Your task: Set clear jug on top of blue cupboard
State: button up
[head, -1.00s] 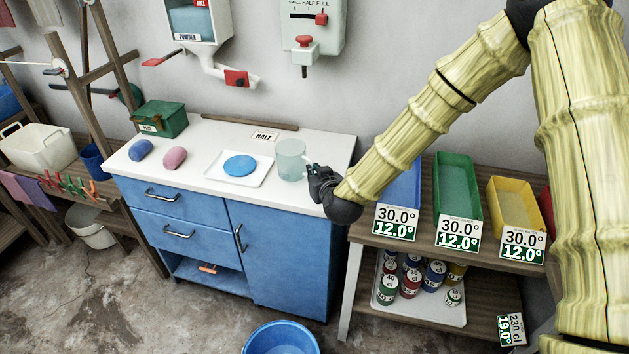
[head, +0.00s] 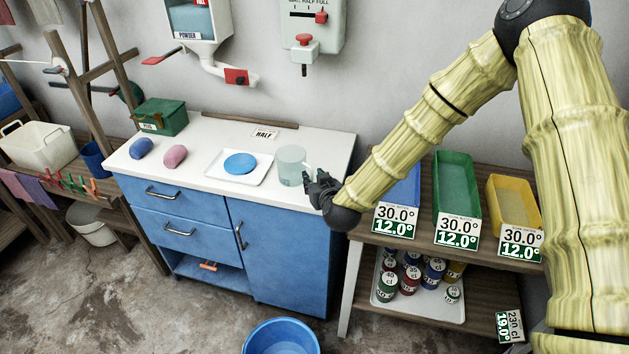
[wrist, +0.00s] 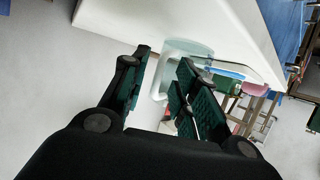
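The clear jug (head: 290,166) stands upright on the white top of the blue cupboard (head: 277,254), right of a tray, with its handle toward my gripper. In the wrist view the jug (wrist: 187,48) shows just beyond my fingertips, its pale handle in the gap between them. My gripper (head: 314,180) is beside the jug's right side. In the wrist view my gripper (wrist: 163,78) has its fingers apart, not closed on the handle. The exact gap between fingers and handle cannot be told.
A white tray with a blue disc (head: 240,164) lies close left of the jug. Blue (head: 142,147) and pink (head: 174,156) lumps and a green box (head: 161,117) stand further left. A shelf with colored bins (head: 458,190) is at right; a blue tub (head: 281,338) is on the floor.

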jog(key=shift+r, duration=0.15)
jog(key=b+v, duration=0.2)
jog(key=v, duration=1)
jog(key=s+d+f+m+g+h, duration=0.1)
jog(key=s+d+f+g, duration=0.2)
jog(key=s+f, duration=0.55)
jog(key=s+d+f+g, duration=0.3)
jog(key=s+f, duration=0.2)
jog(key=f, duration=0.7)
jog(key=s+d+f+g, duration=0.2)
jog(key=s+d+f, duration=0.1)
jog(key=s, duration=0.5)
jog(key=s+d+f+m+g+h, duration=0.1)
jog(key=s+d+f+g, duration=0.2)
jog(key=s+f, duration=0.3)
jog(key=s+d+f+m+g+h, duration=0.1)
jog(key=s+d+f, duration=0.3)
jog(key=s, duration=0.6)
jog(key=shift+s+f+g, duration=0.15)
jog(key=shift+f+g, duration=0.15)
jog(key=shift+g, duration=0.4)
